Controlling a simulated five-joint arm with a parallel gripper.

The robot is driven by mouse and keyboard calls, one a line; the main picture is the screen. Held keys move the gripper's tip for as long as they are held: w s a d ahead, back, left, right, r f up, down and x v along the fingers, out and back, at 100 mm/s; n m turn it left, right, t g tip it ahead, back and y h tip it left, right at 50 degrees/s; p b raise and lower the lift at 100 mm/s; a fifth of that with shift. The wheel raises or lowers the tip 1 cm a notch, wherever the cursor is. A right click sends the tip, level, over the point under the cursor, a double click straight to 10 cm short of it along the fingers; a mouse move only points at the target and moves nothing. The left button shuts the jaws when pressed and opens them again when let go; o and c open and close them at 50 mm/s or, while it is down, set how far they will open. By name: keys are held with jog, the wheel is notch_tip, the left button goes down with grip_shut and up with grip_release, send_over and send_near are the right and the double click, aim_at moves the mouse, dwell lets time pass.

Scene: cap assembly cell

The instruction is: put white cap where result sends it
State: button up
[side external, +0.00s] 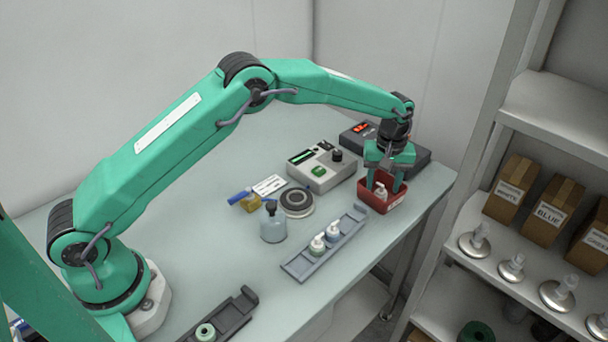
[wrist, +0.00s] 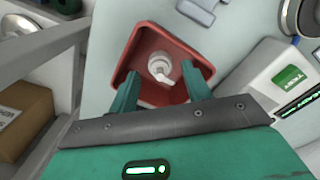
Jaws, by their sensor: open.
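A white pump-style cap (wrist: 161,68) stands inside the red bin (wrist: 122,62); in the side view the cap (side external: 381,191) also shows in the red bin (side external: 392,204). My gripper (side external: 384,184) is over the bin, its fingers reaching down into it. In the wrist view my gripper (wrist: 160,82) is open, with a finger on each side and the cap near the tips. I cannot tell whether either finger touches it. The grey tester (side external: 322,168) has a lit green display, and the dark unit (side external: 412,150) behind it has a red display.
Another dark rail (side external: 225,318) is at front. Shelves right hold labelled boxes (side external: 548,215) and caps on discs.

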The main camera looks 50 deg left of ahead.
notch_tip(320, 180, up, 11)
jog(key=shift+f, duration=0.15)
dwell(0.8)
jog(key=s+a+r+m+t, duration=0.1)
jog(key=s+a+r+m, duration=0.1)
jog(key=s+a+r, duration=0.45)
jog(key=s+a+r+m+t, duration=0.2)
jog(key=s+a+r, duration=0.1)
jog(key=s+r, duration=0.6)
jog(key=s+a+f+m+t, duration=0.1)
jog(key=s+a+f+m, duration=0.1)
jog(key=s, duration=0.8)
jog(key=s+a+f+m+t, duration=0.1)
jog(key=s+a+f+m, duration=0.1)
jog(key=s, duration=0.9)
jog(key=shift+s+a+f+t, duration=0.25)
jog(key=shift+a+f+t, duration=0.1)
jog(key=shift+a, duration=0.5)
